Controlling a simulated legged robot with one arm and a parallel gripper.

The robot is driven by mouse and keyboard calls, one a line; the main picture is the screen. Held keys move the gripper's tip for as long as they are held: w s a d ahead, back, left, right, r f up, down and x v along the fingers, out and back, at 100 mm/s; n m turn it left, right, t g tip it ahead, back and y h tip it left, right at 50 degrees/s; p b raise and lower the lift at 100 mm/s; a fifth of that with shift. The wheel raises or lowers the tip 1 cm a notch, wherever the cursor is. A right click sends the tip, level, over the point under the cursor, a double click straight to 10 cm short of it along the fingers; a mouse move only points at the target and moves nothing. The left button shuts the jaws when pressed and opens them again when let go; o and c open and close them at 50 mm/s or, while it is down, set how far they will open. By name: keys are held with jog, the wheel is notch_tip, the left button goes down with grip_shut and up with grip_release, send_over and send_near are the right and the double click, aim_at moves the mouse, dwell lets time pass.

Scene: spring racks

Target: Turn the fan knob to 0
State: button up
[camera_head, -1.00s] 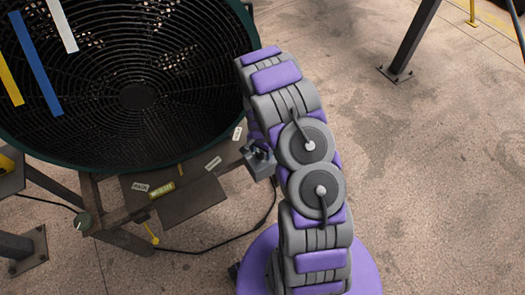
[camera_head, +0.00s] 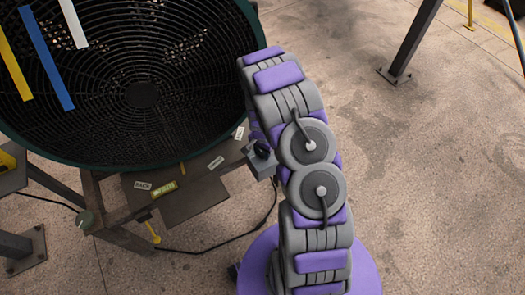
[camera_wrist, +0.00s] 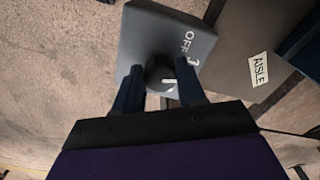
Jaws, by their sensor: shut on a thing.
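The fan knob (camera_wrist: 160,72) is a dark round knob on a grey control box (camera_wrist: 150,35), with a white pointer mark on it. The box carries the white word OFF and part of another mark, half hidden by a finger. My gripper (camera_wrist: 159,68) is shut on the knob, one dark finger on each side. In the head view the box (camera_head: 262,167) sits at the right end of the fan's frame, with the dark knob (camera_head: 262,149) on top. The large green-rimmed fan (camera_head: 140,95) stands at the upper left.
Yellow, blue (camera_head: 45,58) and white strips hang before the fan grille. Small labels, including AISLE (camera_wrist: 260,69), are on the frame plate. A black cable (camera_head: 225,240) lies on the floor. A steel post (camera_head: 410,45) stands at upper right; the floor (camera_head: 430,180) is clear there.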

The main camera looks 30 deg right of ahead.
jog(key=shift+w, duration=0.1)
dwell(0.7)
jog(key=shift+r+n+p, duration=0.15)
jog(key=shift+n+p, duration=0.15)
jog(key=shift+p, duration=0.15)
jog(key=shift+w+r+n+p, duration=0.1)
jog(key=shift+n+p, duration=0.8)
jog(key=shift+p, duration=0.05)
jog(key=n+p, duration=0.3)
jog(key=n, duration=0.2)
jog(key=shift+d+p, duration=0.15)
jog(key=shift+p, duration=0.2)
jog(key=shift+w+n, duration=0.1)
jog(key=shift+n, duration=0.2)
jog(key=o, duration=1.1)
jog(key=shift+f, duration=0.2)
jog(key=shift+c, duration=0.2)
